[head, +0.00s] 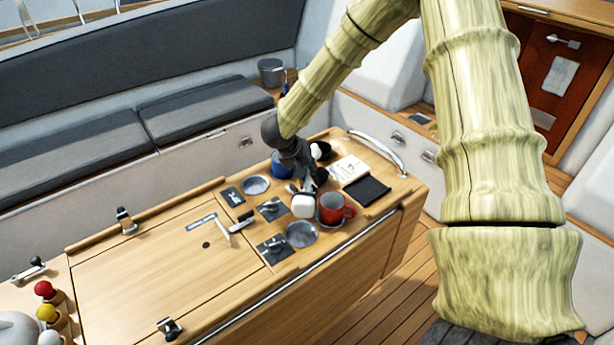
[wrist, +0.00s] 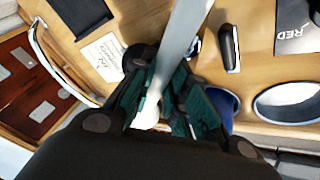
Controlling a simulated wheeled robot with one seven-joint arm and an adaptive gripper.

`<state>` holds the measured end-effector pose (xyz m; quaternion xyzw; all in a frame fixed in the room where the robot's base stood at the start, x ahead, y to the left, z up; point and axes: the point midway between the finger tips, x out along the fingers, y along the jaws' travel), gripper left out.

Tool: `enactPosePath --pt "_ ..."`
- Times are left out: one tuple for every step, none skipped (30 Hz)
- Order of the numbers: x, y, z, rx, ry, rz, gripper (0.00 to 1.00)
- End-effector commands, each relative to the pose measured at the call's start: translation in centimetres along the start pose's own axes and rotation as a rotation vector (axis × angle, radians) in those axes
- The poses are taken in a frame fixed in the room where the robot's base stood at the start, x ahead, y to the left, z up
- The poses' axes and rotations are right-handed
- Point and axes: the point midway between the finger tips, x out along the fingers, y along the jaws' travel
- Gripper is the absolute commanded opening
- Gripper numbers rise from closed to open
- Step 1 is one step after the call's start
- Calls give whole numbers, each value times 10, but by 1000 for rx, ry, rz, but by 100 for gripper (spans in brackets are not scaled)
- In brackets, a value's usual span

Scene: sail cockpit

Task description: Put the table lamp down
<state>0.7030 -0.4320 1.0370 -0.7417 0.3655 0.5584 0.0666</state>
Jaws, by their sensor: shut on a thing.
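The table lamp shows in the wrist view as a pale, slender stem (wrist: 183,45) running up between the green-padded fingers of my gripper (wrist: 172,103). A white rounded end shows low between the fingers. In the head view my gripper (head: 308,178) points down over the crowded end of the wooden table (head: 140,275), shut on the lamp. A white rounded part (head: 303,205) shows just below it, beside the red mug, and seems to belong to the lamp. My fingers hide much of the lamp. I cannot tell whether it touches the table.
The red mug (head: 333,208) is close to my gripper. A blue mug (head: 281,166), a grey bowl (head: 256,185), a grey plate (head: 300,234), a black tablet (head: 367,190) and a printed card (head: 348,168) crowd around. The table's left-hand top is mostly clear.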

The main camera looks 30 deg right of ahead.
Motion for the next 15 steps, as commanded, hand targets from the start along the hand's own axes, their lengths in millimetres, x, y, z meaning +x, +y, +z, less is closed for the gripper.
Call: enactPosePath --pt "4 -1 2 -1 -1 2 0" --pt "7 -3 3 -1 -1 1 0" --pt "10 -4 4 -2 0 1 0" --pt "13 -5 6 -2 0 2 0" --pt "15 -6 6 -2 0 2 0" --pt "17 -6 7 0 0 1 0" --pt "18 -7 7 0 0 1 0" --pt "19 -7 8 1 1 0 0" --pt "20 -8 8 1 1 0 0" --pt "20 -8 8 1 1 0 0" --pt "20 -8 8 1 1 0 0" --pt "20 -8 8 1 1 0 0" --pt "20 -8 8 1 1 0 0" --pt "20 -8 8 1 1 0 0" --pt "20 -8 8 1 1 0 0"
